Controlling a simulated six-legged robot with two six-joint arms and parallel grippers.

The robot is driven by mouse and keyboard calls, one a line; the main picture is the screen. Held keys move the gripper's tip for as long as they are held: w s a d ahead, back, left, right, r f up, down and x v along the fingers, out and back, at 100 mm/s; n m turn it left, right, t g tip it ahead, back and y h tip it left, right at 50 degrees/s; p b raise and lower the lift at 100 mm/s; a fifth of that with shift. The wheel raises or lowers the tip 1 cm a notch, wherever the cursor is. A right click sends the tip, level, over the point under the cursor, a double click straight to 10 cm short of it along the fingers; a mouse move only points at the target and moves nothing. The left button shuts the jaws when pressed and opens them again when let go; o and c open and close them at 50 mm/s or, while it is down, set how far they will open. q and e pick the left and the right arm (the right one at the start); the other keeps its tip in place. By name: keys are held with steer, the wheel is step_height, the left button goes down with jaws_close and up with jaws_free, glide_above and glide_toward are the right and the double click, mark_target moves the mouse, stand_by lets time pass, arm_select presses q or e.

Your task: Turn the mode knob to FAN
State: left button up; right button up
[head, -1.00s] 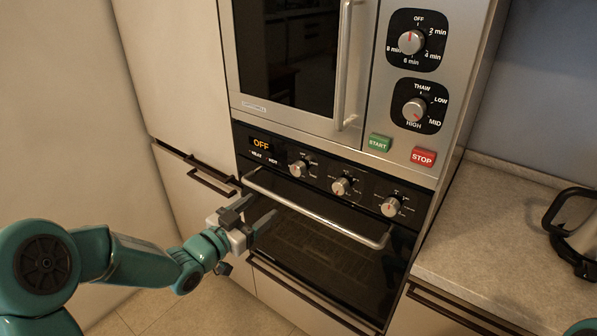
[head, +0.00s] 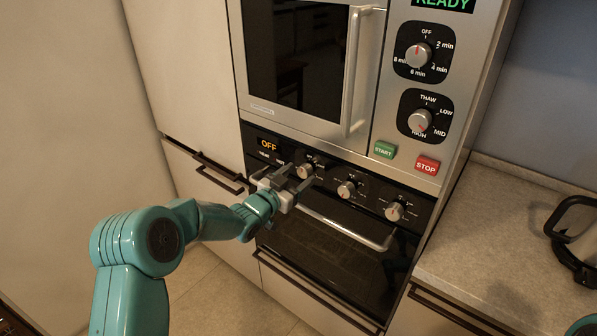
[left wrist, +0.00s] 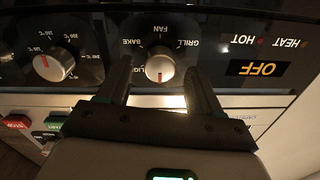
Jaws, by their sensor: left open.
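The mode knob (head: 306,171) is the leftmost silver knob on the black oven panel, beside the orange OFF display. In the left wrist view, where the panel appears inverted, the mode knob (left wrist: 160,68) has BAKE, FAN and GRILL printed around it. FAN is at its top in that picture, and its red mark points down, opposite FAN. My left gripper (head: 296,177) is open in front of the knob. Its fingers stand on either side of the knob in the wrist view, with gaps visible. My right gripper is out of view.
Two more oven knobs (head: 347,190) and (head: 394,211) sit to the right. The oven handle (head: 345,222) runs just below the panel. Above is the microwave with its handle (head: 357,70), START button (head: 385,150) and STOP button (head: 428,166). A counter (head: 490,240) is at right.

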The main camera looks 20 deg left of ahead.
arm_select(q)
steer(key=shift+w+d, duration=0.1)
steer(key=shift+w, duration=0.15)
steer(key=shift+r, duration=0.15)
